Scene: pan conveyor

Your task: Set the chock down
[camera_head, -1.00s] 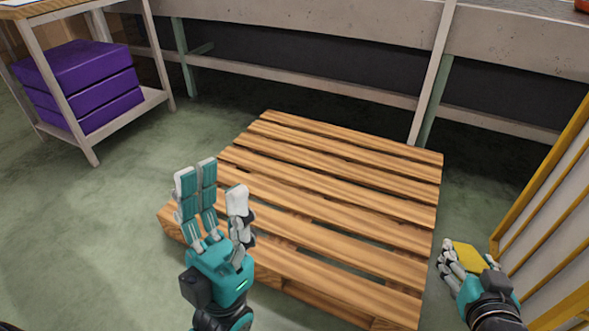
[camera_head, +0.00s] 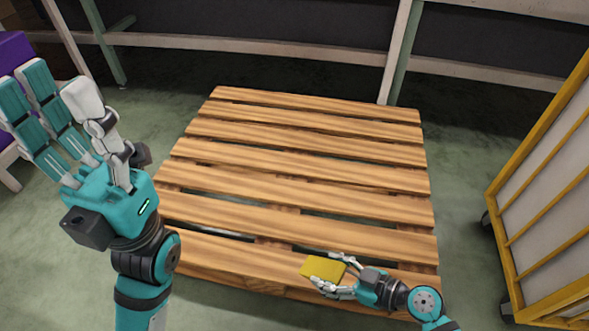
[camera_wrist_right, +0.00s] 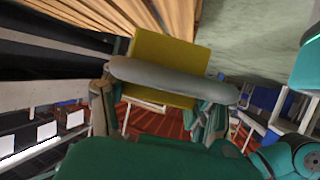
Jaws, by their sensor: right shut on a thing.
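The chock is a yellow block (camera_head: 322,267) at the near edge of the wooden pallet (camera_head: 300,185) in the head view. My right gripper (camera_head: 335,272) is shut on it. In the right wrist view the yellow chock (camera_wrist_right: 165,52) sits behind a grey finger that crosses it. Whether the chock touches the pallet boards or is just above them I cannot tell. My left gripper (camera_head: 62,108) is raised at the left with its fingers spread open and empty.
A yellow-framed cart (camera_head: 545,190) on casters stands right of the pallet. Grey bench legs and a rail (camera_head: 340,50) run behind it. A purple stack (camera_head: 14,50) is at the far left. The pallet top is otherwise clear.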

